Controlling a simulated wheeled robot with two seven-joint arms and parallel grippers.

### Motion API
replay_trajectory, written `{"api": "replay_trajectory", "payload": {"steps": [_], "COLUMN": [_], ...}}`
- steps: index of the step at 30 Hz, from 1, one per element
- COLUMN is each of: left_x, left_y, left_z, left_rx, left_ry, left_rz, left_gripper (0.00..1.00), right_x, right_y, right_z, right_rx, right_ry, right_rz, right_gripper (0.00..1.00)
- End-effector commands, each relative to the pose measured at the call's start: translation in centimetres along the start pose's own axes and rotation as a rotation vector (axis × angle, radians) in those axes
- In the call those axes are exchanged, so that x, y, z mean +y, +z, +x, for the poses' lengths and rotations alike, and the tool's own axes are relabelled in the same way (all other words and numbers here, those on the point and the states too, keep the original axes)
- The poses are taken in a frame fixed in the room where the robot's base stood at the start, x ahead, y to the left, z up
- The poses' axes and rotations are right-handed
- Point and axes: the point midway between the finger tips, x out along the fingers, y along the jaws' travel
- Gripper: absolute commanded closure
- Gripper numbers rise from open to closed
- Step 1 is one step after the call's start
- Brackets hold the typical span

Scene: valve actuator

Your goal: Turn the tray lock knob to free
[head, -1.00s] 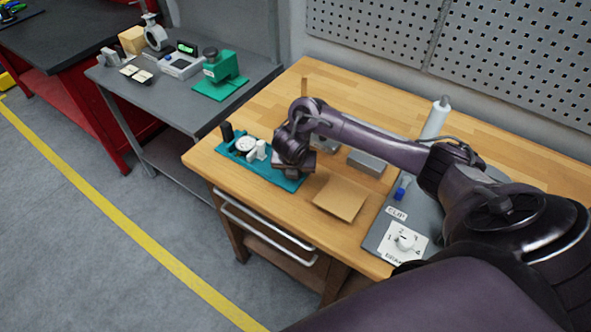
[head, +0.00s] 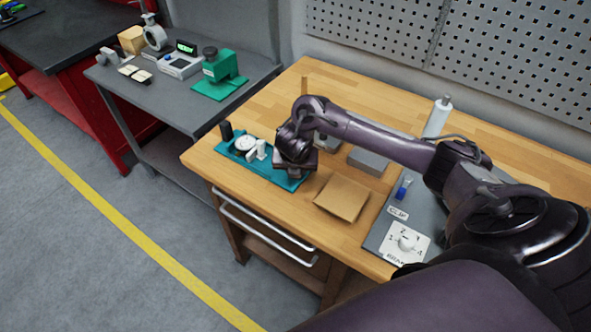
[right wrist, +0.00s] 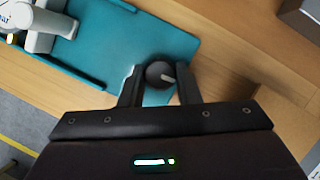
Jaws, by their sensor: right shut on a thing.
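The tray lock knob (right wrist: 160,74) is a round dark knob with a pale pointer mark, seen in the right wrist view near the edge of the teal tray (right wrist: 178,36). My right gripper (right wrist: 160,88) has its two fingers on either side of the knob and is shut on it. In the head view the teal tray (head: 238,159) lies at the left front of the wooden bench. My right gripper (head: 297,172) is over the tray's right end there and hides the knob. My left gripper is in neither view.
A white dial device (head: 248,147) and a black post (head: 226,131) stand on the tray's left part. A brown cardboard piece (head: 342,198) lies to its right.

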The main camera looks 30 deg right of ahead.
Motion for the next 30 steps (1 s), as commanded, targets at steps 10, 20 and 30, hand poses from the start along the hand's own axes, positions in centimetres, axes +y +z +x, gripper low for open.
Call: {"api": "replay_trajectory", "payload": {"steps": [10,20,30], "left_x": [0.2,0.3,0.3], "left_y": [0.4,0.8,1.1], "left_z": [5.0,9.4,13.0], "left_rx": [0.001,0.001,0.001], "left_ry": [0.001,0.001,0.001], "left_rz": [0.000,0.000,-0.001], "left_gripper": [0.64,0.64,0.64], "right_x": [-0.3,-0.4,-0.6], "right_y": [-0.1,0.0,0.2], "right_z": [0.7,0.7,0.6], "right_rx": [-0.005,-0.004,-0.003], "right_ry": [0.110,0.230,0.354], "right_rz": [-0.261,-0.551,-0.848], "right_gripper": [0.93,0.93,0.93]}}
